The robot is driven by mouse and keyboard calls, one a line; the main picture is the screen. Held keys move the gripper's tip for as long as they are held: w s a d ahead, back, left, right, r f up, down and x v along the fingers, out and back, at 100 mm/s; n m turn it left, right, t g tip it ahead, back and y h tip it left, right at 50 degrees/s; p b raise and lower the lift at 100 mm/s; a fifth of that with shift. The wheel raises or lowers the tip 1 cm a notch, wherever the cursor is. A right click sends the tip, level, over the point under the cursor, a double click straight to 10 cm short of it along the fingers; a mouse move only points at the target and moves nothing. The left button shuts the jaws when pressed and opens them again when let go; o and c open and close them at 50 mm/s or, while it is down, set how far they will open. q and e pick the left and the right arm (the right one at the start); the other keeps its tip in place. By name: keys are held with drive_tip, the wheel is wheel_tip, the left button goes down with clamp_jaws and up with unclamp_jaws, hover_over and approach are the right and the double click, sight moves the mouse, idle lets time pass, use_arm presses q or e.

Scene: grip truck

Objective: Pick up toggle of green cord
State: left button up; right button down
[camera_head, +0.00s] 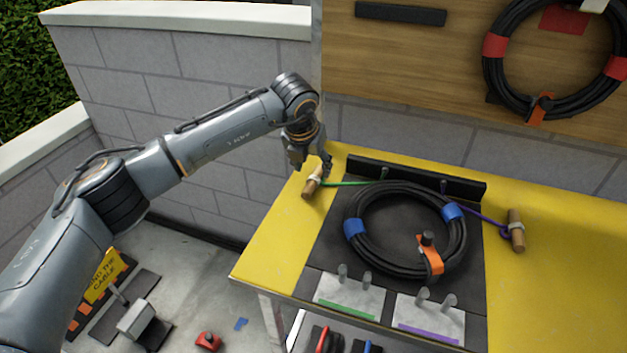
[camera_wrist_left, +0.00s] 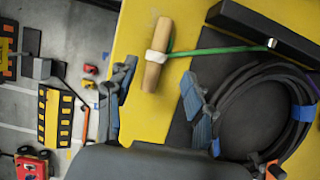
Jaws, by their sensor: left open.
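The green cord's toggle (camera_head: 310,188) is a light wooden peg lying on the left part of the yellow table, with a white wrap around its middle. The green cord (camera_head: 345,183) runs right from it to the black rail. My left gripper (camera_head: 312,167) is open and empty, just above and behind the toggle. In the left wrist view, the toggle (camera_wrist_left: 158,55) lies ahead, between the lines of the two spread fingers of my left gripper (camera_wrist_left: 160,97), and the green cord (camera_wrist_left: 225,49) leads right. My right gripper is out of view.
A coiled black cable (camera_head: 352,255) with blue and orange bands lies on a dark mat. A second toggle (camera_head: 516,230) with a purple cord lies right. Two plates with pegs stand at the front edge. The yellow table (camera_head: 262,250) is bare around the green cord's toggle.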

sight(313, 178)
use_arm(q)
drive_tip(key=shift+a+p+x, duration=0.15)
drive_tip(key=shift+p+x, duration=0.2)
drive_tip(key=shift+x, duration=1)
drive_tip(key=shift+a+p+x, duration=0.15)
drive_tip(key=shift+p+x, duration=0.15)
drive_tip(key=shift+x, duration=1.05)
drive_tip(key=shift+w, duration=0.1)
clamp_jaws()
